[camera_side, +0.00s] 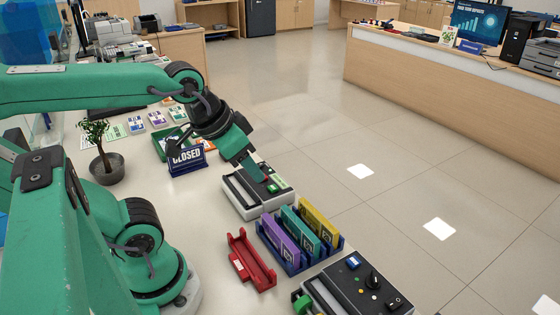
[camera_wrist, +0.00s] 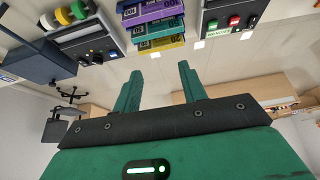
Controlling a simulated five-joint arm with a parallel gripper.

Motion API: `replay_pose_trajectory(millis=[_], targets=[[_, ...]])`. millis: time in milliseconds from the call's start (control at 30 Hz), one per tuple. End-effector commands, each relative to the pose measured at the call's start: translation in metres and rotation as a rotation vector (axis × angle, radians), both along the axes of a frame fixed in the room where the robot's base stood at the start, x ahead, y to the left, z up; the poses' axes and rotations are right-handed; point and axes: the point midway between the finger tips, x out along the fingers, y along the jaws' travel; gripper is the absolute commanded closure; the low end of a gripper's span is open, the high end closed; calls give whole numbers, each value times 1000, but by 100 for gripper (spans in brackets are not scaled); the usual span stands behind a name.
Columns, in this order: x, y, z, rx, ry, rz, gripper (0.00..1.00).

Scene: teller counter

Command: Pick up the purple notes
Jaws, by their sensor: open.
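The purple notes (camera_side: 279,238) stand on edge in a blue rack (camera_side: 292,266), at the left of the teal notes (camera_side: 299,231) and yellow notes (camera_side: 319,226). The purple notes show at the top of the wrist view (camera_wrist: 150,10), with the teal (camera_wrist: 153,28) and yellow (camera_wrist: 160,43) below them. My gripper (camera_side: 258,170) is open and empty, above the grey machine behind the rack. In the wrist view my gripper's fingers (camera_wrist: 160,72) stand apart, with nothing between them. It is clear of the purple notes.
An empty red holder (camera_side: 250,260) lies left of the rack. The grey machine (camera_side: 240,204) stands behind it, a black control box (camera_side: 350,285) in front. A CLOSED sign (camera_side: 187,159), potted plant (camera_side: 106,165) and several flat note packs (camera_side: 157,118) are farther back.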

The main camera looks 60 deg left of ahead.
Motion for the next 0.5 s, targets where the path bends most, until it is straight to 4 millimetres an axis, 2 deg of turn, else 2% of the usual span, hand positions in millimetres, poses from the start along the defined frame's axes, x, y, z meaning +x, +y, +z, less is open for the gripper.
replay_pose_trajectory(millis=[267,500], targets=[[3,0,-3,20,16,-39,58],[16,-2,-19,111,87,-237,58]])
